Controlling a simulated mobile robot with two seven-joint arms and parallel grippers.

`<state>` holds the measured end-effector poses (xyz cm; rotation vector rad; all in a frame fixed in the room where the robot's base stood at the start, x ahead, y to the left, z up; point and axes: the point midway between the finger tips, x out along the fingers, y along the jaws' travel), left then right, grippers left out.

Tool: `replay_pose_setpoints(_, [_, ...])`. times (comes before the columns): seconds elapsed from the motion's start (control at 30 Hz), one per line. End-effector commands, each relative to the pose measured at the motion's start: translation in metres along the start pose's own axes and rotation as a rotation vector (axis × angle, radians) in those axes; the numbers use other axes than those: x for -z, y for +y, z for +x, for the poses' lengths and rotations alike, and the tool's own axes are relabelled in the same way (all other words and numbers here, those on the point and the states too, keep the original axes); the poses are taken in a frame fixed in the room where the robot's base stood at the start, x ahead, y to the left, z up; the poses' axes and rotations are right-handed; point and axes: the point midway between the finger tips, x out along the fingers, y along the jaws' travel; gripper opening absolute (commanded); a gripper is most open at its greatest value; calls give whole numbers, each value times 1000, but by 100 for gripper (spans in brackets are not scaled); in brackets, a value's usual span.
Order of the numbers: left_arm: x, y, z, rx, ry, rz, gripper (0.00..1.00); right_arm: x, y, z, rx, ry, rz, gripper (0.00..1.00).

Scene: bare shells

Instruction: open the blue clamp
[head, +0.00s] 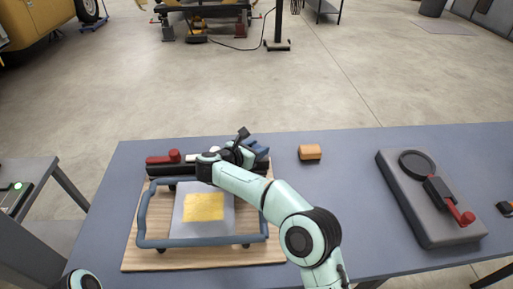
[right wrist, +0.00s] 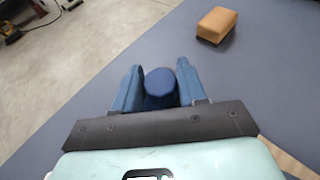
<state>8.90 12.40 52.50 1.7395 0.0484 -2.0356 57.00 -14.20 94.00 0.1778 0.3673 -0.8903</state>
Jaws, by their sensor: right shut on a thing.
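The blue clamp shows in the right wrist view as a round dark blue end (right wrist: 160,82) between my fingers. My right gripper (right wrist: 159,88) is shut on it, one blue finger on each side. In the head view my right gripper (head: 257,149) is at the back right corner of a wooden board (head: 190,261), at the right end of a dark bar (head: 175,170). There the gripper and arm hide most of the clamp, so its angle cannot be told. A red clamp (head: 163,157) lies at the bar's left end. My left gripper is not in view.
A blue-grey frame (head: 144,215) around a sheet with a yellow square (head: 204,207) lies on the board. An orange block (head: 310,152) sits right of the gripper. A grey device (head: 430,215) with a red lever stands further right. The table (head: 340,190) between is clear.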

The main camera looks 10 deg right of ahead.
Motion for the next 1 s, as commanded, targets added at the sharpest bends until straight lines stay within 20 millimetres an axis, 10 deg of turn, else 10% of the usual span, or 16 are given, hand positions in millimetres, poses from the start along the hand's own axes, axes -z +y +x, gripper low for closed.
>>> replay_pose_setpoints(0.63, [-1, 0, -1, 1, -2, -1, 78, -3, -1, 1, 43, -7, 22, 0])
replay_pose_setpoints(0.67, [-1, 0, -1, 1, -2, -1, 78, -3, -1, 1, 43, -7, 22, 51])
replay_pose_setpoints(0.7, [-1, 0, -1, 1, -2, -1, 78, -3, -1, 1, 43, -6, 22, 63])
replay_pose_setpoints(1.0, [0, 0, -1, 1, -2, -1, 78, -2, 0, 0, 42, -3, 19, 63])
